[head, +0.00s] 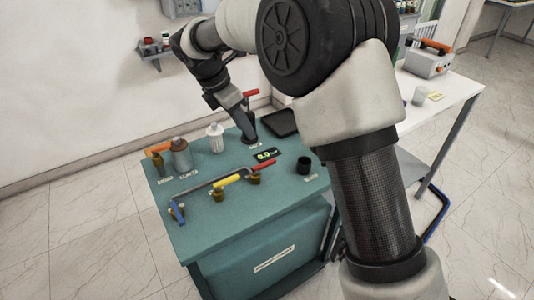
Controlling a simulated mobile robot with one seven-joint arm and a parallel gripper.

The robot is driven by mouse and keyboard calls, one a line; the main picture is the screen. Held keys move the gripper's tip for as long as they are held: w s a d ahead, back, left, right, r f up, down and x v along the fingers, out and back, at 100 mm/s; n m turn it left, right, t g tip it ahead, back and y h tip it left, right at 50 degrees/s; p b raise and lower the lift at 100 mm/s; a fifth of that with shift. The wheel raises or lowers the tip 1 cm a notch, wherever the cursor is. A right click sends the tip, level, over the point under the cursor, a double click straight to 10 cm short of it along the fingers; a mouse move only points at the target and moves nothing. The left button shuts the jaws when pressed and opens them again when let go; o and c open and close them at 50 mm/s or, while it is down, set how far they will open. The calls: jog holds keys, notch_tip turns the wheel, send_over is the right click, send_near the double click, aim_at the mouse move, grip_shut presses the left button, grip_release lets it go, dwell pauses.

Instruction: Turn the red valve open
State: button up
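A red valve handle (263,165) lies along the top of a brass valve body on a grey pipe (210,187), near the middle of the green cabinet top (235,215). Another red handle or bar (251,93) shows behind my gripper, toward the back of the cabinet; I cannot tell what it belongs to. My gripper (245,122) points down over the back of the cabinet top, behind the small display and apart from the red valve on the pipe. Its fingertips are small and dark, so I cannot tell whether they are open or hold anything.
A yellow handle (227,180) and a blue handle (176,210) are on the same pipe. A grey-brown bottle (181,153), a white ribbed part (215,138), a green-lit display (267,154) and a black cup (304,165) stand around. My arm hides part of the right side.

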aim_at(267, 162)
jog(key=b+x, duration=0.1)
jog(key=x, duration=1.5)
grip_shut()
